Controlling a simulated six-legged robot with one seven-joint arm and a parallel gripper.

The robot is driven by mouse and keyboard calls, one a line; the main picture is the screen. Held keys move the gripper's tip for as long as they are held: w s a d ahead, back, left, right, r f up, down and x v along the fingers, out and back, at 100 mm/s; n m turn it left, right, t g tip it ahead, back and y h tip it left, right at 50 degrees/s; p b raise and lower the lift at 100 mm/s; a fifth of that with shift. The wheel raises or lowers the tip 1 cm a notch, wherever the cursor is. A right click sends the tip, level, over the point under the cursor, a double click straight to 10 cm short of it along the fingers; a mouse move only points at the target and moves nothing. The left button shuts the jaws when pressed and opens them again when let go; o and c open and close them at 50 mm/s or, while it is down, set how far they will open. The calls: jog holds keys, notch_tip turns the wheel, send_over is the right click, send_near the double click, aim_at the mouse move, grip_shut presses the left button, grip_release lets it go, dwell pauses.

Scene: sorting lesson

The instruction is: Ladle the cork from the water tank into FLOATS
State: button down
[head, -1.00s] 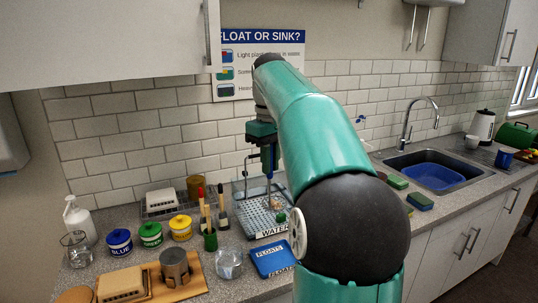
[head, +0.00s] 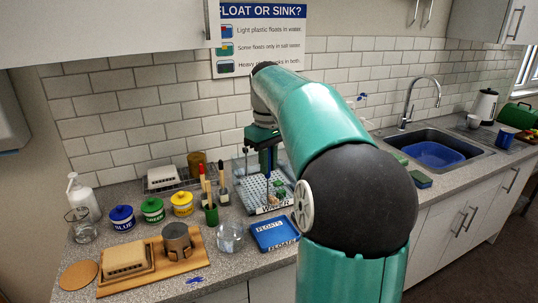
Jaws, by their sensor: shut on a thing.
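The clear water tank (head: 241,202) stands on the counter, left of my arm, with a perforated floor and a WATER label on its front. My gripper (head: 267,154) is above the tank, shut on the upright handle of the ladle (head: 269,176). The ladle's lower end reaches into the tank, and its bowl is too small to make out. Small green and brownish things lie in the tank near it; I cannot tell which is the cork. The blue FLOATS tray (head: 268,240) lies in front of the tank, with no cork visible in it.
A glass bowl (head: 230,237) and a green cup of brushes (head: 211,215) stand left of the tray. Blue, green and yellow pots (head: 152,209) and a wooden board (head: 190,262) are farther left. The sink (head: 437,152) is at right. My arm hides the counter behind it.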

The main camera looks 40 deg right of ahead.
aim_at(267, 177)
jog(key=shift+w+f, duration=0.1)
jog(key=shift+f, duration=1.8)
jog(key=shift+s+d+f+t+y, duration=2.35)
jog(key=shift+s+f+t+y, duration=0.45)
jog(key=shift+s+f+t, duration=1.85)
notch_tip(267, 177, down, 10)
jog(key=t+y, duration=0.4)
jog(key=t, duration=0.4)
jog(key=shift+d, duration=0.15)
